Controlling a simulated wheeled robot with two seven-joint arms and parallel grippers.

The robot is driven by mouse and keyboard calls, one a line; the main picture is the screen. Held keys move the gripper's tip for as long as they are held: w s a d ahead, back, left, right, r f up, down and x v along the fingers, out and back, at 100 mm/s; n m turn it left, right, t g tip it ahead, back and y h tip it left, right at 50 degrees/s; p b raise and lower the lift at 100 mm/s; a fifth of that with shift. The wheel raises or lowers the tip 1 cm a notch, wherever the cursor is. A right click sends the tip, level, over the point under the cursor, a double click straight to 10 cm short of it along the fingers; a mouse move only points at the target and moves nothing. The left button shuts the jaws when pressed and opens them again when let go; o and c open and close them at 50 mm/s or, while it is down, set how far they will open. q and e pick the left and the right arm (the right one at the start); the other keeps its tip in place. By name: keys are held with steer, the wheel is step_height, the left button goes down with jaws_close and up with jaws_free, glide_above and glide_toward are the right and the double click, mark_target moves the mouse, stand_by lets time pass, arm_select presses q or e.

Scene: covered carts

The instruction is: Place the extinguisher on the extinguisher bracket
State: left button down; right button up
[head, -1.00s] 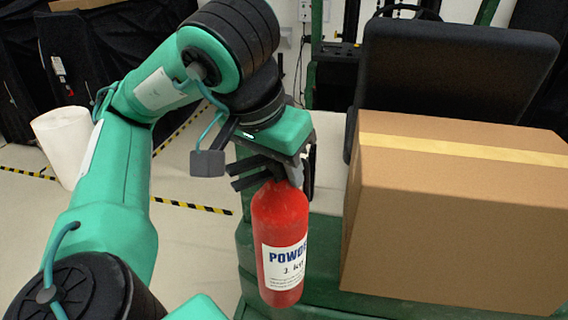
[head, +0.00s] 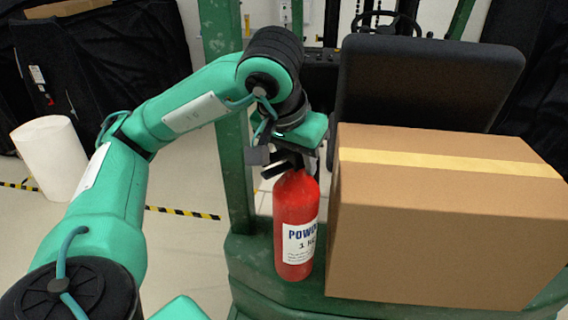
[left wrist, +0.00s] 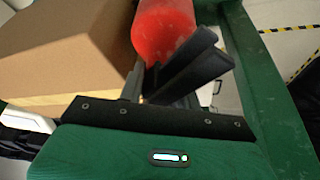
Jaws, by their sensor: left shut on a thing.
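The red extinguisher (head: 296,205) with a white label hangs upright in the head view, just left of the cardboard box. My left gripper (head: 285,167) is above it, shut on its top. I cannot make out the extinguisher bracket. My right gripper is not in view.
The large cardboard box (head: 440,235) stands close to the extinguisher's right. A green post (head: 232,130) rises just left of it, and a black seat (head: 425,85) is behind the box. A white cylinder (head: 50,158) stands on the floor at left, near yellow-black tape (head: 182,212).

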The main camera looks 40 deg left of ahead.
arm_select(q)
steer(key=w+a+f+p, duration=0.1)
steer(key=w+f+p, duration=0.2)
steer(key=w, duration=0.4)
steer(key=shift+f, duration=0.2)
stand_by(0.3)
steer(key=shift+f, duration=0.1)
steer(key=c, duration=1)
jaws_free()
steer(key=shift+s, duration=0.15)
steer(key=shift+o, duration=0.2)
